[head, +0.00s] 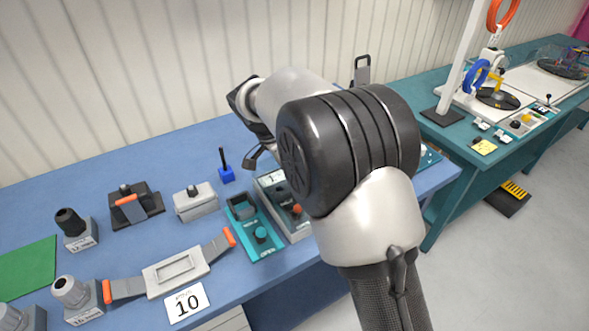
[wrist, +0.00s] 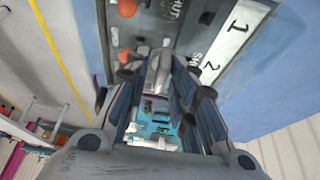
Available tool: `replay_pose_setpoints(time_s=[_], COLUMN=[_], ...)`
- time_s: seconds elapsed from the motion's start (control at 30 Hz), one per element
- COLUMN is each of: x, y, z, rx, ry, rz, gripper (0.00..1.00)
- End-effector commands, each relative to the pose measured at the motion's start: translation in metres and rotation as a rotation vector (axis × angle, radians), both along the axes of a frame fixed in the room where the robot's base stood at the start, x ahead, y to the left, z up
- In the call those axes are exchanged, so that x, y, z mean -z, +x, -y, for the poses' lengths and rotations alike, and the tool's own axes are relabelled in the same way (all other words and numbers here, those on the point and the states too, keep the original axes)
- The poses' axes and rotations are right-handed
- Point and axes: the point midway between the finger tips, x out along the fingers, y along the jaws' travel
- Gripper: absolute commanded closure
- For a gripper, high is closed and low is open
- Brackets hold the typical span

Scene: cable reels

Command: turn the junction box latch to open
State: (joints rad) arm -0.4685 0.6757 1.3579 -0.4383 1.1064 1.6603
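My gripper (wrist: 160,72) hangs over a grey box and shows dark, spaced fingers in the wrist view. A shiny grey piece (wrist: 160,78) shows between the fingertips; I cannot tell whether it is the latch or whether the fingers touch it. The grey box (wrist: 214,20) carries a white strip marked 1 and 2 and an orange knob (wrist: 127,56). In the head view the same box (head: 276,189) stands near the bench's right part, partly hidden by my arm. My gripper (head: 248,150) is only partly visible there, behind my wrist.
A teal panel (head: 262,248) with a knob stands left of the grey box. A blue holder (head: 227,174), a grey block (head: 195,202), a dark box with an orange lever (head: 130,208) and a grey handled plate (head: 175,271) lie further left. Another bench (head: 447,135) stands right.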

Motion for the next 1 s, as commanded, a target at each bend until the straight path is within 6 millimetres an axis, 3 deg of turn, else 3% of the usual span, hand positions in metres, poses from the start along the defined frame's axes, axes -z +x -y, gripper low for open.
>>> replay_pose_setpoints(time_s=[0.47, 0.8, 1.0], x=[-0.010, -0.073, -0.101], y=[-0.001, -0.015, -0.022], z=[-0.004, -0.026, -0.036], rx=[-0.003, -0.004, -0.002], ry=[0.001, 0.002, 0.001], rz=[0.004, 0.006, 0.002], gripper=[0.70, 0.70, 0.70])
